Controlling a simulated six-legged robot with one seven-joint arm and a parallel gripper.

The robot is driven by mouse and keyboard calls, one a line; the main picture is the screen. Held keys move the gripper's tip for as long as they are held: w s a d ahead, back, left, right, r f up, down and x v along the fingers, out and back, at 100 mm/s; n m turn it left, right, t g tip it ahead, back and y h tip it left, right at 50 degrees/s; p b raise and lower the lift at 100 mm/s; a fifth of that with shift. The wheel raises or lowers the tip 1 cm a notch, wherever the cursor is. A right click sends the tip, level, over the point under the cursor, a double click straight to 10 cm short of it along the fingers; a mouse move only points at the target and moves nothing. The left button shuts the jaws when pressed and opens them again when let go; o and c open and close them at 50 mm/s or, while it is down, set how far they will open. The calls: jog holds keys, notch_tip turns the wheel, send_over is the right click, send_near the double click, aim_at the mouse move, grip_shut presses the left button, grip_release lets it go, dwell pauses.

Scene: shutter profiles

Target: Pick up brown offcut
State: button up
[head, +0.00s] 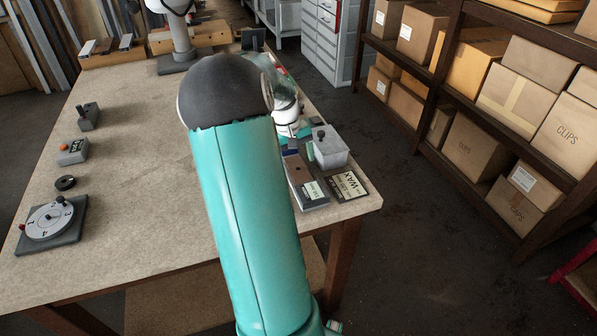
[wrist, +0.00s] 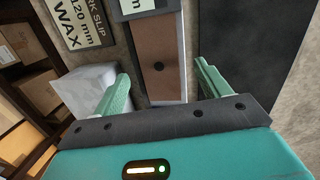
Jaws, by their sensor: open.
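The brown offcut (wrist: 157,50) is a flat brown strip with a small dark hole, framed by pale metal-like edges. In the wrist view it lies between my gripper's (wrist: 162,80) two green fingers, which are open, with a gap on each side. I cannot tell how far above it the fingertips are. In the head view the brown offcut (head: 298,172) shows near the table's right edge, just right of my teal arm, with a white label at its near end.
A printed WAX card (head: 347,184) lies right of the offcut. A grey box with a dark knob (head: 329,151) stands behind the card; its pale top is close to my left finger in the wrist view. A dark flat surface (wrist: 235,45) lies to the right there. The table's left-middle (head: 150,150) is clear.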

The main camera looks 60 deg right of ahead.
aim_at(298, 171)
jog(key=f, duration=0.2)
jog(key=shift+s+f, duration=0.2)
jog(key=shift+f, duration=0.15)
jog(key=c, duration=1.2)
jog(key=shift+r, duration=0.1)
